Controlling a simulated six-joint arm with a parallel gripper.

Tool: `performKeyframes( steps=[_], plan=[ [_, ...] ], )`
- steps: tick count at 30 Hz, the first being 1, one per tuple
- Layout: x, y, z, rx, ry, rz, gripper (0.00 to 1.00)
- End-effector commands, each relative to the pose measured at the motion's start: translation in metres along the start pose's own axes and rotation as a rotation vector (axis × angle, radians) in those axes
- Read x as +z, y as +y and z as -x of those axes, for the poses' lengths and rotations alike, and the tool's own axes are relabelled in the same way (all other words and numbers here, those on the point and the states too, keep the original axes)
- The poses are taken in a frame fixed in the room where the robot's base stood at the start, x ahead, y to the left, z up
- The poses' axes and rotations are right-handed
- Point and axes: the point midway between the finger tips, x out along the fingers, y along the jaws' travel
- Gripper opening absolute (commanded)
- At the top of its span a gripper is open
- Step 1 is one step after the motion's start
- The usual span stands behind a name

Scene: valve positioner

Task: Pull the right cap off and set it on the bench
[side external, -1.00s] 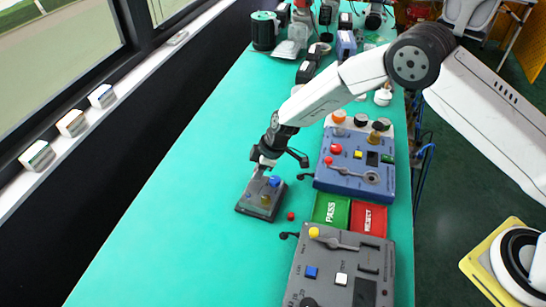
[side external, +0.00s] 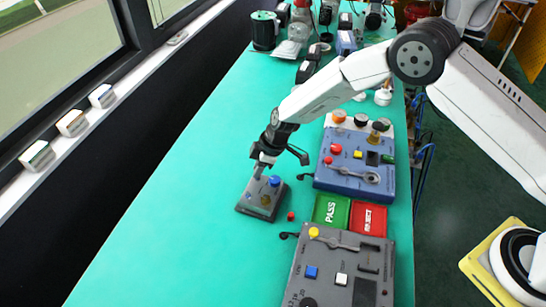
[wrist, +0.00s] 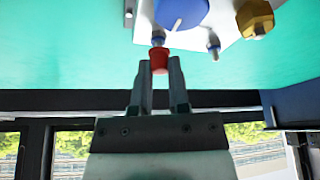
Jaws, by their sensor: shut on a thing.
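The grey valve positioner (side external: 246,208) sits on the bench with a blue knob (side external: 274,181) and a brass-coloured part (side external: 265,200). In the wrist view the blue knob (wrist: 181,12) and the brass part (wrist: 255,18) show at the top. My gripper (wrist: 160,72) is shut on a red cap (wrist: 159,60), at the positioner's far edge in the side view. The cap is at the tip of one port fitting (wrist: 157,38); I cannot tell whether it is still seated. The other fitting (wrist: 213,48) is bare. Another small red cap (side external: 291,216) lies on the bench.
The green bench (side external: 170,230) is clear left of the positioner. To the right are a blue panel box (side external: 335,181), a green PASS tray (side external: 331,209), a red REJECT tray (side external: 368,217) and a grey panel box (side external: 325,260). Tools crowd the far end.

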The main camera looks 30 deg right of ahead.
Motion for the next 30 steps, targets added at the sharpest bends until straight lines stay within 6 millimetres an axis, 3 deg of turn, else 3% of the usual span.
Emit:
performKeyframes(
  steps=[30],
  plan=[
    [-0.0037, -0.0002, 0.0094, -0.001, 0.000, 0.000, 0.00]
  ],
)
